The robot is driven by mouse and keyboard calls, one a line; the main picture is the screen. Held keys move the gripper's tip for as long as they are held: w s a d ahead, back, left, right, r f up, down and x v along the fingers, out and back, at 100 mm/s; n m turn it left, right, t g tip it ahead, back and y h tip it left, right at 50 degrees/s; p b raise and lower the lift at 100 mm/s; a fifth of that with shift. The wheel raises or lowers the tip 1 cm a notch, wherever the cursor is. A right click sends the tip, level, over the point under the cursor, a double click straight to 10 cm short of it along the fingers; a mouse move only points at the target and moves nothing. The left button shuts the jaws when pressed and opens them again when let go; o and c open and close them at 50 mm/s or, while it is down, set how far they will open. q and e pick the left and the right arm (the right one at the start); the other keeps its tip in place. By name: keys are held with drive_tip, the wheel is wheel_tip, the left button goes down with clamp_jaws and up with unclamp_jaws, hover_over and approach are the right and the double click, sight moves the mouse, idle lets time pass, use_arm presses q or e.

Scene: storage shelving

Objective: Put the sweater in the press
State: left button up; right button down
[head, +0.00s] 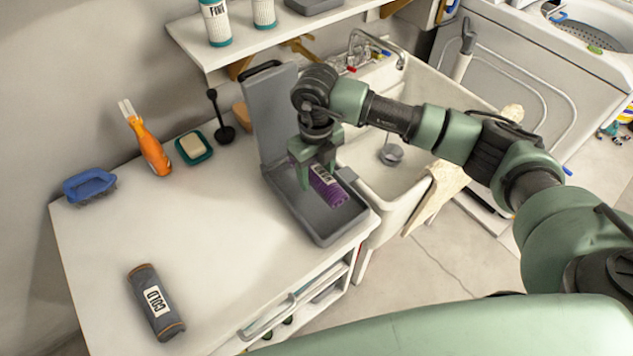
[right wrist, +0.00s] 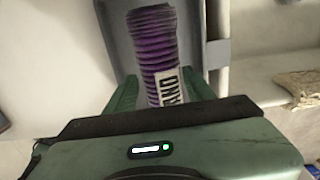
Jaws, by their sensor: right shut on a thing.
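The sweater (head: 335,194) is a purple ribbed roll with a white label. The press (head: 337,229) is a dark grey tray with its lid upright at the back, standing open on the counter by the sink. My right gripper (head: 316,176) points down over the tray and is shut on the sweater; its fingers lie on either side of the roll in the right wrist view (right wrist: 160,92). The sweater is within the tray's outline, but I cannot tell whether it touches the tray floor. My left gripper is not in view.
A grey roll labelled COLD (head: 155,301) lies on the counter (head: 205,240). A blue brush (head: 90,186), an orange-handled tool (head: 150,150) and a soap dish (head: 194,147) are along the back. The sink (head: 388,185) is right of the press. A shelf (head: 270,36) hangs above.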

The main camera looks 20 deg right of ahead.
sight(316, 187)
drive_tip(key=shift+f, duration=0.55)
wheel_tip(316, 187, down, 3)
drive_tip(key=shift+f+p, duration=0.2)
drive_tip(key=shift+p, duration=0.1)
drive_tip(key=shift+f, duration=0.3)
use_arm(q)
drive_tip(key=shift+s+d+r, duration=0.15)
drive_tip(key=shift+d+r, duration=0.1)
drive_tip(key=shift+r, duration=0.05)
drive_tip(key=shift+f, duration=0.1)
use_arm(e)
drive_tip(key=shift+f, duration=0.2)
drive_tip(key=c, duration=0.6)
unclamp_jaws()
drive_tip(key=shift+o, duration=0.2)
